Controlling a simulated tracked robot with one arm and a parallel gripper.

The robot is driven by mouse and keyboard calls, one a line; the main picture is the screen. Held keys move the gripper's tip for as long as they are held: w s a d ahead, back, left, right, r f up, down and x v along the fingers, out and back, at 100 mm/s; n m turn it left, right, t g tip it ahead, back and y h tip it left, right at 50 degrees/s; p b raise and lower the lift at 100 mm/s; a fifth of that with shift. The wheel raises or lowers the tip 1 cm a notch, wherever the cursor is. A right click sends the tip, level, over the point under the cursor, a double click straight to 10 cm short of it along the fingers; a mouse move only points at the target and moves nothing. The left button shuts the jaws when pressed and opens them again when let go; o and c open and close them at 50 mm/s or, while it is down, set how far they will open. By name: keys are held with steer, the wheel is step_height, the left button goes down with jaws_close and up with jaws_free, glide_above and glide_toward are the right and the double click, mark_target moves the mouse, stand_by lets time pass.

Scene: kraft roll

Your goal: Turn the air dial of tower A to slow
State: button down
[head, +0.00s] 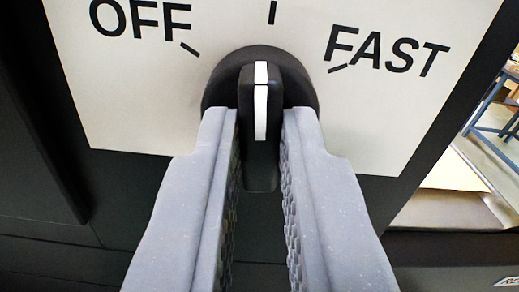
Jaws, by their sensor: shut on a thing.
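The air dial (214,96) is a round black knob with a raised grip bar (246,95) and a white pointer line. It sits on a pale label plate (110,120) marked OFF at left and FAST at right. The pointer line points straight up, to the middle tick (272,12) between the two words. The word above that tick is out of the picture. My gripper (260,125) is shut on the dial's grip bar, one grey finger on each side. The fingers hide the lower edges of the dial.
The plate is on a dark panel (60,235) that fills the left and lower view. At the right, past the panel's edge, there is a blue metal frame (490,130) and a light flat surface (455,172).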

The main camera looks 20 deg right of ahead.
steer(key=shift+a+f+m+p, duration=0.2)
steer(key=shift+m+p, duration=0.15)
steer(key=shift+m, duration=0.25)
steer(key=c, duration=1.5)
jaws_free()
steer(key=shift+w, duration=0.1)
steer(key=shift+o, duration=0.2)
steer(key=shift+d, duration=0.1)
steer(key=v, duration=1.3)
steer(key=shift+s+b, duration=0.4)
steer(key=shift+s, duration=0.05)
